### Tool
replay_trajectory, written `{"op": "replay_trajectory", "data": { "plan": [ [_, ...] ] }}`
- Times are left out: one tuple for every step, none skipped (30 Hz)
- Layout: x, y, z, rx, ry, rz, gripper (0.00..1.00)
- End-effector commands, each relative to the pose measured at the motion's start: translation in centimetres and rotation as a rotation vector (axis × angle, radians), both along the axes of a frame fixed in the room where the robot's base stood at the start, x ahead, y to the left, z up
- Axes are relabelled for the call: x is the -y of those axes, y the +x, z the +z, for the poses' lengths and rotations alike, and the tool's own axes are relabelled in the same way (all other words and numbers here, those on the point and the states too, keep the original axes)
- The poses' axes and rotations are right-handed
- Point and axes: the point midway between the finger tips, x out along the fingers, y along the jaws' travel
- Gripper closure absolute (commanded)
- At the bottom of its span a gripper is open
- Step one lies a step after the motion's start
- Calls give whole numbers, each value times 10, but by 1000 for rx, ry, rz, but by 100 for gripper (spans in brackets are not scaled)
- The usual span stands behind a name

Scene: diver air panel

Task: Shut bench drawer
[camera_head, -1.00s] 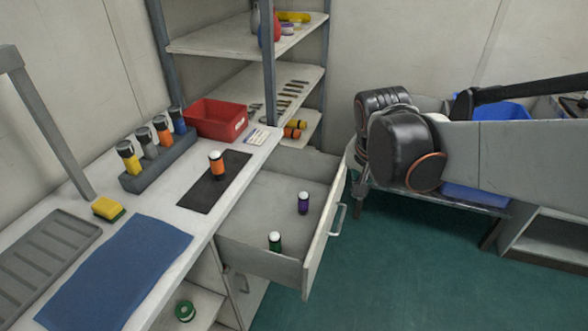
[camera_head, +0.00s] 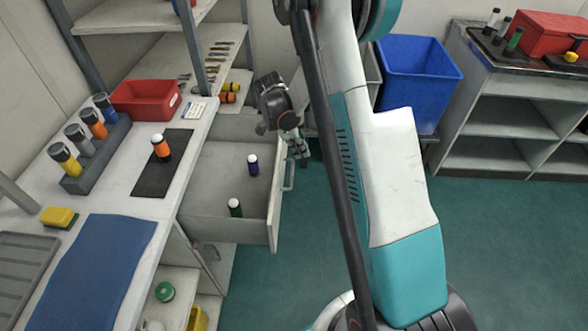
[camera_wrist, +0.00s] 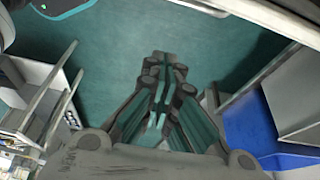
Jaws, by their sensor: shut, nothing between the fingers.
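The bench drawer (camera_head: 225,225) is pulled out from under the bench top, with a purple bottle (camera_head: 252,165) and a green bottle (camera_head: 235,207) standing inside. Its front panel (camera_head: 274,212) carries a bar handle (camera_head: 289,176). My gripper (camera_head: 303,157) is just outside the far end of the drawer front, near the handle; I cannot tell whether it touches. In the wrist view my gripper (camera_wrist: 166,62) is shut and empty, pointing over green floor, with a grey panel and bar at the left that look like the drawer front.
The bench top holds an orange-labelled bottle (camera_head: 161,148) on a dark mat, a bottle rack (camera_head: 97,153), a red bin (camera_head: 146,99) and a blue cloth (camera_head: 100,270). A blue crate (camera_head: 415,75) stands behind my arm. Green floor is free in front of the drawer.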

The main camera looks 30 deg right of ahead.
Motion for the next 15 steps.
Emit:
{"op": "replay_trajectory", "data": {
  "plan": [
    [2,0,-4,-3,-4,-20,100],
    [2,0,-6,-4,-7,-31,100],
    [3,0,-8,-4,-9,-40,100],
    [4,-1,-10,-5,-10,-43,100],
    [4,-1,-12,-5,-10,-45,100],
    [5,-1,-15,-4,-10,-47,100],
    [6,-2,-18,-4,-10,-47,100],
    [7,-3,-21,-4,-10,-47,100],
    [9,-4,-27,-4,-10,-47,100],
    [10,-5,-31,-4,-10,-47,100],
    [12,-6,-36,-4,-10,-47,100],
    [14,-7,-44,-4,-10,-47,100],
    [15,-8,-49,-4,-10,-46,100],
    [17,-9,-55,-5,-10,-45,100],
    [19,-11,-63,-4,-11,-45,100]
  ]
}}
